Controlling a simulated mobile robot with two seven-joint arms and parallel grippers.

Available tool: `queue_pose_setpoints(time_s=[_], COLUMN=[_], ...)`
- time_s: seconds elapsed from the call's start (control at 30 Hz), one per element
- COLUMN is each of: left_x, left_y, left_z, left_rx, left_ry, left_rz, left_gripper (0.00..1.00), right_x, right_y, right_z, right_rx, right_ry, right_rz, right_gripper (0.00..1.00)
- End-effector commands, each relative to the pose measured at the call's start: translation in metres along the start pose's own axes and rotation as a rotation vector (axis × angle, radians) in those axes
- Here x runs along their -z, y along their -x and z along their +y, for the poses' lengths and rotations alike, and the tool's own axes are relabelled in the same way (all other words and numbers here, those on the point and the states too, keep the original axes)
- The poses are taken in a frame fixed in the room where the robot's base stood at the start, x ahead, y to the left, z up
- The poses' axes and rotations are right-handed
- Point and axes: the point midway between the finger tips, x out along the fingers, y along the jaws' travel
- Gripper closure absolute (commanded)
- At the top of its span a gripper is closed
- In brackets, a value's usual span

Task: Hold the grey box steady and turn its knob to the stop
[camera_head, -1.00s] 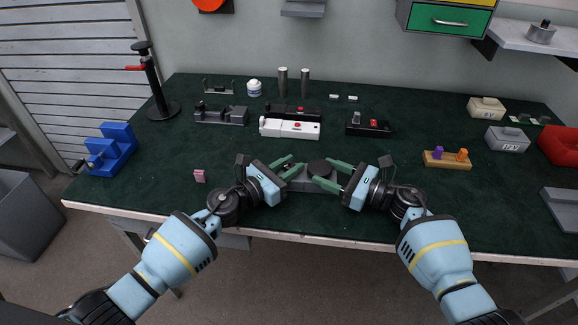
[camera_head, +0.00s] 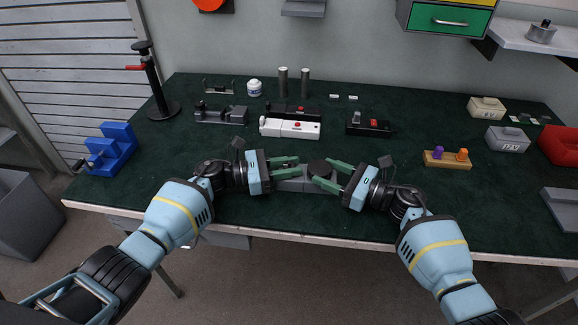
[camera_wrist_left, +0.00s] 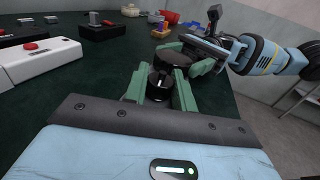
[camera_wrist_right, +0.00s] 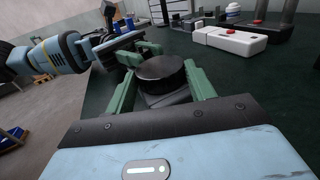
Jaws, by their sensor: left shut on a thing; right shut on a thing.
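The grey box (camera_head: 312,186) lies near the middle of the table's front edge. A dark round disc (camera_head: 320,167) sits on its top, also seen in the right wrist view (camera_wrist_right: 160,70). The small black knob (camera_wrist_left: 160,82) with a white mark stands beside the disc, mostly hidden by fingers in the head view. My left gripper (camera_head: 294,167) comes in from the left, its green fingers shut around the knob. My right gripper (camera_head: 330,175) comes in from the right, shut on the grey box at the disc end. The exact contact there is partly hidden.
A white box with a red button (camera_head: 290,129) and a black one (camera_head: 368,125) stand behind. A blue stepped block (camera_head: 110,150) is at left, a wooden block with pegs (camera_head: 447,160) at right. Bare green tabletop (camera_head: 390,155) lies between.

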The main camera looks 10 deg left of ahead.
Motion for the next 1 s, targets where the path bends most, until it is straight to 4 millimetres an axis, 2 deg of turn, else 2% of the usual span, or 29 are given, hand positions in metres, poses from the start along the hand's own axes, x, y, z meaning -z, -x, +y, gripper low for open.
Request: queue_pose_setpoints(time_s=[0.57,0.6,0.63,0.9,1.0], left_x=[0.0009,0.0009,0.0008,0.0004,0.0009], left_y=[-0.0012,-0.0012,-0.0012,0.0003,0.0064], left_z=[-0.0027,-0.0027,-0.0027,-0.0013,-0.0006], left_rx=[0.036,0.036,0.036,0.031,0.03], left_ry=[0.001,0.001,0.001,0.001,0.001], left_rz=[-0.001,-0.001,-0.001,-0.001,0.0], left_gripper=[0.97,0.7,0.66,0.66,0.66], right_x=[-0.0002,-0.0003,-0.0003,-0.0004,-0.0004], right_y=[-0.001,-0.001,-0.0009,-0.0006,-0.0004], right_z=[0.0005,0.0004,0.0004,0.0002,0.0001], right_rx=[0.0,0.0,0.0,0.0,0.0], right_ry=[0.0,0.0,0.0,0.0,0.0], right_rz=[-0.001,-0.001,-0.001,-0.001,-0.001], right_gripper=[0.71,0.71,0.71,0.71,0.71])
